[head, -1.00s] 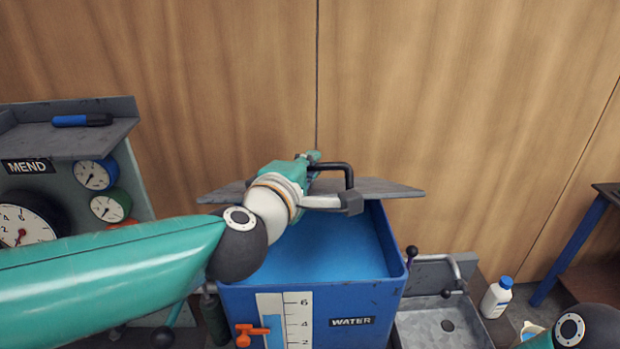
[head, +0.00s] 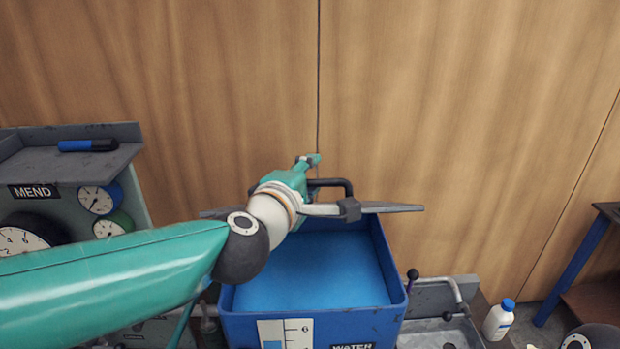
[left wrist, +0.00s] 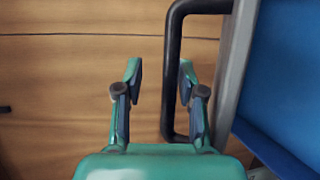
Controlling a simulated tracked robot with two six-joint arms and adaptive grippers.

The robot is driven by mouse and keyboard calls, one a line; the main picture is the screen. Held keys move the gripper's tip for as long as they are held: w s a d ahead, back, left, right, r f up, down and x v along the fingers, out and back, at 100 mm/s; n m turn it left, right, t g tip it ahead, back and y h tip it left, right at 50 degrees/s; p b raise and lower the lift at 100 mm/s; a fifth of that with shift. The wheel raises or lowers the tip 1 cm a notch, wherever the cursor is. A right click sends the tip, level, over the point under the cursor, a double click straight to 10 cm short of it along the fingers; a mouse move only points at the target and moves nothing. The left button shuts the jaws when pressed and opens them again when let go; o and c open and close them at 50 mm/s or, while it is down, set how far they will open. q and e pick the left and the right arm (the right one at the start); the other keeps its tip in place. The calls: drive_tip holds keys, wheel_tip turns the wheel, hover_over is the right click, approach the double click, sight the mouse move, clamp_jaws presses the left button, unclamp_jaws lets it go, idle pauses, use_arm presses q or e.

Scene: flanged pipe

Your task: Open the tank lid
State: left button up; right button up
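The blue water tank (head: 361,325) stands open at the middle, with blue showing inside. Its grey lid (head: 395,208) is raised at the tank's back and shows nearly edge-on. The black lid handle (head: 345,184) also shows in the left wrist view (left wrist: 172,85). My left gripper (head: 312,162) is at the lid, beside the handle. In the left wrist view my left gripper (left wrist: 160,75) is open. The handle's bar appears between its fingers, close to the right one; whether they touch I cannot tell. My right gripper is out of view.
A grey panel marked MEND (head: 32,191) with gauges and a blue marker (head: 88,145) on its shelf stands left. A sink (head: 440,335) and a white bottle (head: 498,320) are right of the tank. A wooden wall (head: 470,120) rises close behind.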

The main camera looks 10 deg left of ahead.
use_arm(q)
drive_tip(key=shift+s, duration=0.5)
drive_tip(key=v, duration=1.1)
drive_tip(key=shift+a+r, duration=0.15)
